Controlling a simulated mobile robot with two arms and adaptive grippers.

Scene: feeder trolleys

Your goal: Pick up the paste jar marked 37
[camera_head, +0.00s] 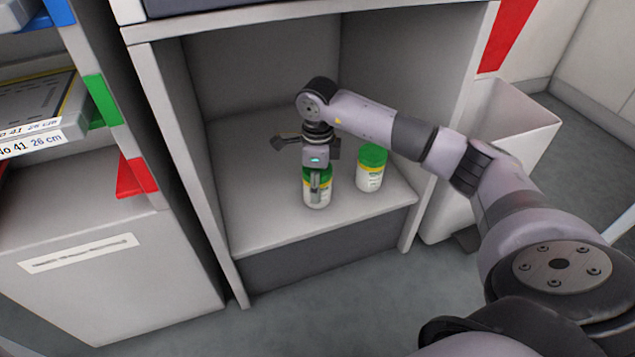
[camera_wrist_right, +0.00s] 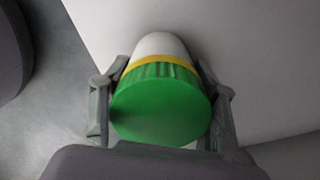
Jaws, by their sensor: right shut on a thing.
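A white paste jar with a green lid and a yellow band (camera_head: 318,194) stands upright on the shelf of an open compartment. My right gripper (camera_head: 317,180) reaches down over it and is shut on it, with a finger along its side. In the right wrist view the same jar (camera_wrist_right: 162,100) sits between the two fingers of the gripper (camera_wrist_right: 160,115), lid toward the camera. A second similar jar (camera_head: 371,168) stands just to its right. I cannot read the number on either jar. My left gripper is not in view.
The compartment's shelf (camera_head: 262,222) is bare around the two jars, with side walls close on both sides. A rack with a "No 41 26 cm" label (camera_head: 30,140) stands at the left. A pale bin (camera_head: 510,125) stands at the right.

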